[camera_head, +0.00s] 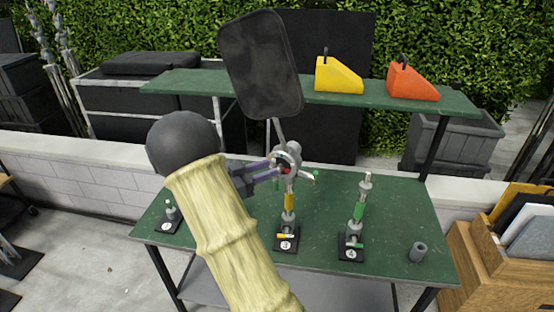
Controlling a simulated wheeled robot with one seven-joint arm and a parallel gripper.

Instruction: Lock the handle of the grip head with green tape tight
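A post with green tape (359,211) stands upright on the base marked 4 on the green table. A post with yellow tape (289,202) stands on the base marked 3, left of it. A round grey grip head (291,152) tops the yellow-taped post and carries a dark rectangular panel (262,65), which leans left. A small green-tipped part (315,177) sticks out right of this head. My gripper (277,169) has two purple fingers, apart, at the left side of this head. I cannot tell whether they touch it. My arm hides part of the table.
A small fitting (170,211) stands on a base at the table's left, and a grey cylinder (418,251) at its right. A rear shelf (300,94) holds a yellow wedge (337,76) and an orange wedge (410,83). A wooden crate (490,265) stands at right.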

